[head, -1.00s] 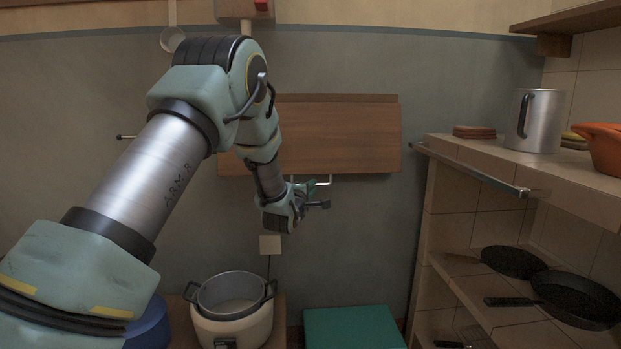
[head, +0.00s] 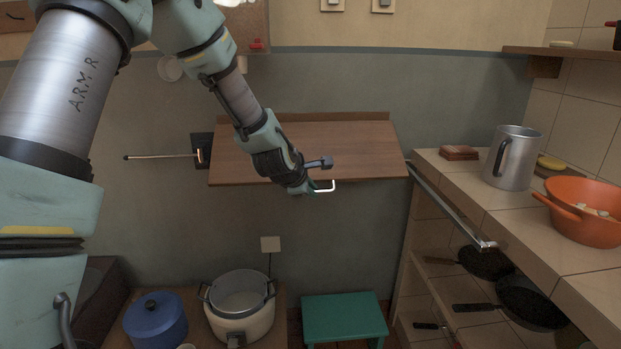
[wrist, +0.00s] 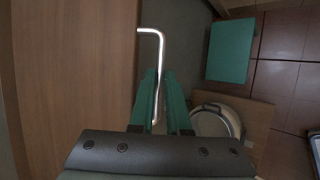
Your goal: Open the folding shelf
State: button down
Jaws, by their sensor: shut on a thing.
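The folding shelf (head: 350,147) is a brown wooden board hinged on the grey wall, seen in the head view. It is raised out from the wall, its upper face showing and its front edge toward me. Whether it is fully level I cannot tell. A pale metal handle (head: 326,187) sits at its front edge. My gripper (head: 313,189) is at this edge, shut on the handle. In the wrist view, the green fingers (wrist: 158,95) close around the bent handle bar (wrist: 161,52), beside the board (wrist: 75,70). My arm covers part of the board's left side.
A tiled counter (head: 460,175) with a rail (head: 450,205), metal mug (head: 512,158) and orange pot (head: 585,212) stands right. Below are a green stool (head: 344,315), a cooker (head: 240,305) and a blue pot (head: 155,320). A rod (head: 160,156) sticks out left of the shelf.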

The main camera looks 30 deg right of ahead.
notch_tip(320, 180, up, 14)
jog(key=s+a+n+g+y+p, duration=0.1)
jog(key=g+p, duration=0.3)
jog(key=p, duration=1)
jog(key=shift+s+f+y+p, duration=0.15)
jog(key=shift+s+y+p, duration=0.25)
jog(key=shift+s+y, duration=0.3)
jog(key=shift+w+a, duration=0.1)
jog(key=c, duration=1.2)
grip_release()
jog(key=shift+o, duration=0.2)
jog(key=b+v, duration=0.2)
jog(key=v, duration=0.8)
jog(key=shift+a+r, duration=0.2)
jog(key=shift+r, duration=0.1)
